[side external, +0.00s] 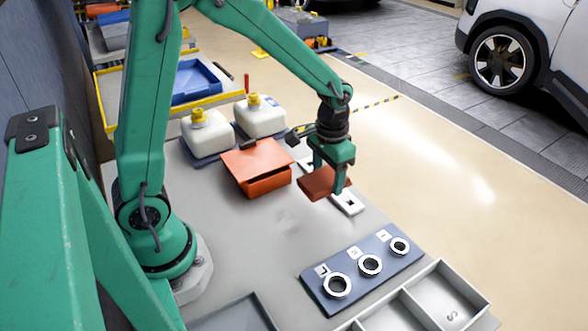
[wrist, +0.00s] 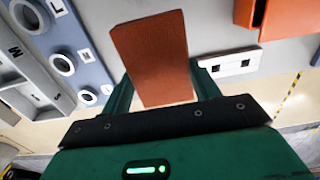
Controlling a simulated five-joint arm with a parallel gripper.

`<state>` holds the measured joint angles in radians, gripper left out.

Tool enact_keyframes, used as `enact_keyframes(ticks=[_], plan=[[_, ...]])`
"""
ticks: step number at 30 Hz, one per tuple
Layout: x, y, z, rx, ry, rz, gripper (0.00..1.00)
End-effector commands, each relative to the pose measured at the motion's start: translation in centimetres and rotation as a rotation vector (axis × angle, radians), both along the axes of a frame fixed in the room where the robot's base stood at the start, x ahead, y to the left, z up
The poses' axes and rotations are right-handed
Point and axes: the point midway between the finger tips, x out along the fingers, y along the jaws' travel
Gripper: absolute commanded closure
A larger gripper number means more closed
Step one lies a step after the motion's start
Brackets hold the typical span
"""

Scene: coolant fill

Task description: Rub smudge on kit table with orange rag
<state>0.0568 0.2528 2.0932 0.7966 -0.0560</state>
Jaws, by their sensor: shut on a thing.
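My gripper (side external: 334,180) is shut on the orange rag (side external: 316,184), a flat, stiff-looking rust-orange piece. In the wrist view the rag (wrist: 152,58) sits between the two fingers and sticks out past them. In the side view the rag hangs tilted over the grey kit table (side external: 225,235), right of the orange box; I cannot tell whether it touches the table. A faint darker patch, possibly the smudge (side external: 291,225), shows on the bare table to the left and nearer the camera than the rag. It is too faint to be sure.
An orange lidded box (side external: 264,185) and two white jugs (side external: 207,134) with yellow caps stand behind. A white plate with dark holes (side external: 348,203) lies by the rag. A blue panel with three rings (side external: 362,268) and a grey divided tray (side external: 440,290) lie in front. The table's middle is clear.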

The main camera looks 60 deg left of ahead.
Motion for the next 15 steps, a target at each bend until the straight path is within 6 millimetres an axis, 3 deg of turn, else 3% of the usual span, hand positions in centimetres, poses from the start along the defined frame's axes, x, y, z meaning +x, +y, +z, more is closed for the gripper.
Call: enact_keyframes(ticks=[15], plan=[[-6.2, 2.2, -1.0, 0.0, -0.002, 0.001, 0.76]])
